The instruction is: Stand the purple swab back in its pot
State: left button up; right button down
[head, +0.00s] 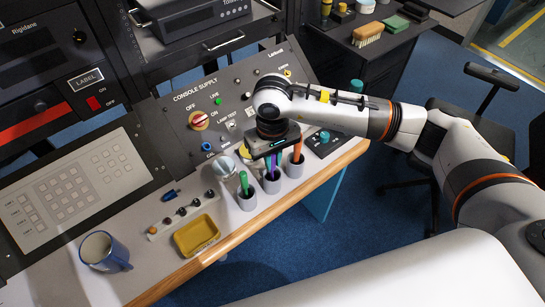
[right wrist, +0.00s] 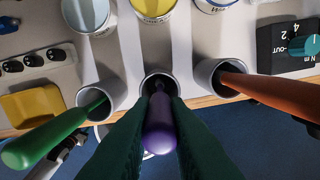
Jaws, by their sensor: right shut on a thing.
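The purple swab (right wrist: 159,132) is held upright between the dark fingers of my right gripper (right wrist: 160,112). In the head view the swab (head: 274,162) shows below the gripper (head: 272,150). Its lower end is inside the mouth of the middle grey pot (head: 271,186), which also shows in the right wrist view (right wrist: 147,82). Whether it touches the bottom is hidden. The gripper is above the rim. My left gripper is in neither view.
A green swab (right wrist: 45,137) leans in the left pot (right wrist: 116,88) and an orange swab (right wrist: 275,96) in the right pot (right wrist: 203,76). Tins stand behind. A yellow tray (head: 197,234) and blue mug (head: 104,252) are left. The wooden counter edge (head: 238,238) is close in front.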

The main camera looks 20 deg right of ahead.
jog(key=c, duration=1.3)
grip_release()
jog(key=shift+r+p, duration=1.65)
jog(key=shift+r, duration=3.35)
